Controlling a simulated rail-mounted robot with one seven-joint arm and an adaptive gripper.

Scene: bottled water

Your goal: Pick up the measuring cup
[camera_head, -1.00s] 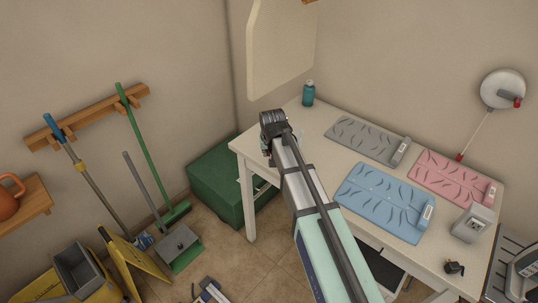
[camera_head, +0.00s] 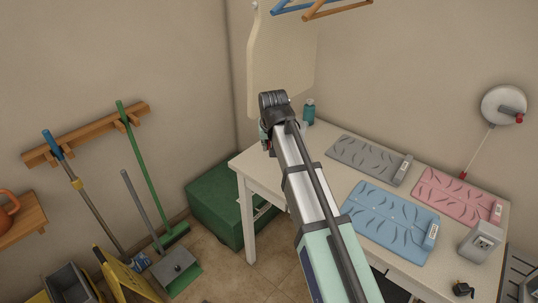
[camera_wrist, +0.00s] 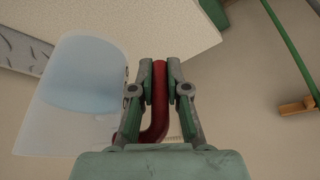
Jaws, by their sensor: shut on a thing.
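The measuring cup (camera_wrist: 68,105) is a translucent, pale vessel with a red handle (camera_wrist: 159,100). In the wrist view it lies to the left of my fingers. My gripper (camera_wrist: 159,68) is shut on the red handle, with one finger on each side of it. In the head view the end of my arm (camera_head: 272,110) is over the left end of the white table (camera_head: 258,158). The arm mostly hides the gripper and cup there.
A teal bottle (camera_head: 309,113) stands at the table's back left. Grey (camera_head: 362,158), blue (camera_head: 385,222) and pink (camera_head: 452,195) patterned mats lie on the table. A green box (camera_head: 215,205) is on the floor left of it. Hangers (camera_head: 330,8) show above.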

